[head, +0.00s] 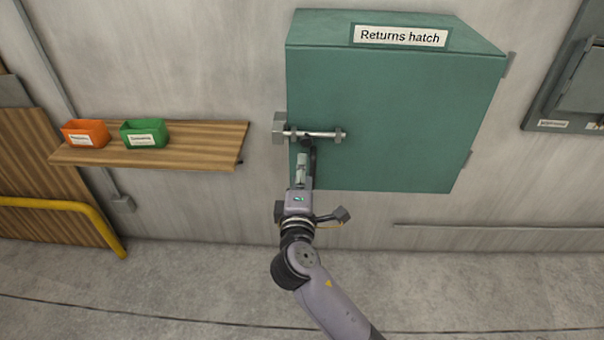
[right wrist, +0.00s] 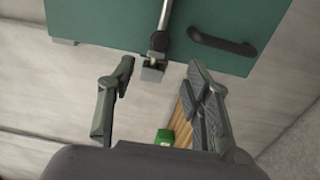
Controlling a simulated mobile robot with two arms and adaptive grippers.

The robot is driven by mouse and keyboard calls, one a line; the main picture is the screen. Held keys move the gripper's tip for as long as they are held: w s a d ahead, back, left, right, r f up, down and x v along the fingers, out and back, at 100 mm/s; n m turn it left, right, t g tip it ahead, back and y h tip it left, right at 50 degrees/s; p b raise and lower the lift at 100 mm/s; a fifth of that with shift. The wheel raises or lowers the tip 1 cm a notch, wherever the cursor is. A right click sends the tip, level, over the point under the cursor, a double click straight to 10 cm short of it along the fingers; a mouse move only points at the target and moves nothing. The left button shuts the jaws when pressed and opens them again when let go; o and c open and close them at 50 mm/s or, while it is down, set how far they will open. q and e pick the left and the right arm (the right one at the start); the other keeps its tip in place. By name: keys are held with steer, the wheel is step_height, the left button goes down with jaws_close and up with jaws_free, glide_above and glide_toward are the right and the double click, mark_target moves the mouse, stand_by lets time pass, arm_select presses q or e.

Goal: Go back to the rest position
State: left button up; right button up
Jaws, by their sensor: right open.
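My right gripper (head: 304,155) is in front of the lower left part of the teal returns hatch (head: 390,100), just below its metal bolt (head: 322,134). In the right wrist view its two fingers (right wrist: 160,66) are spread apart with nothing held between them. The bolt (right wrist: 165,18) shows beyond the fingertips, with a black part on it and its end at a grey bracket (right wrist: 152,72). A black handle (right wrist: 222,45) sits on the hatch door in that view. In the head view my gripper hides part of the door's lower left edge. My left gripper is not in view.
A wooden shelf (head: 205,146) on the wall at left holds an orange bin (head: 85,133) and a green bin (head: 145,134). A yellow rail (head: 60,204) stands at far left, and a grey panel (head: 575,75) is at right. The floor below is clear.

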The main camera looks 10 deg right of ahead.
stand_by(0.4)
steer(key=s+d+f+m+g+y, duration=0.1)
steer(key=s+f+g, duration=0.2)
steer(key=f, duration=1)
steer(key=s+f+g+y, duration=0.2)
steer(key=s+f, duration=0.2)
steer(key=f, duration=0.8)
steer(key=s+d+f+m+g+y, duration=0.1)
steer(key=s+f+g, duration=0.2)
steer(key=f, duration=1)
steer(key=s+d+f+m+g, duration=0.2)
steer(key=s+f, duration=0.6)
steer(key=s, duration=0.5)
steer(key=s+d+f+m+g, duration=0.3)
steer(key=s+f, duration=0.5)
steer(key=s, duration=0.6)
steer(key=s+d+f+m+g+y, duration=0.1)
steer(key=s+d+f+m+g, duration=0.2)
steer(key=s+f, duration=0.5)
steer(key=s+d+m, duration=0.1)
steer(key=s+m, duration=0.1)
steer(key=s, duration=0.4)
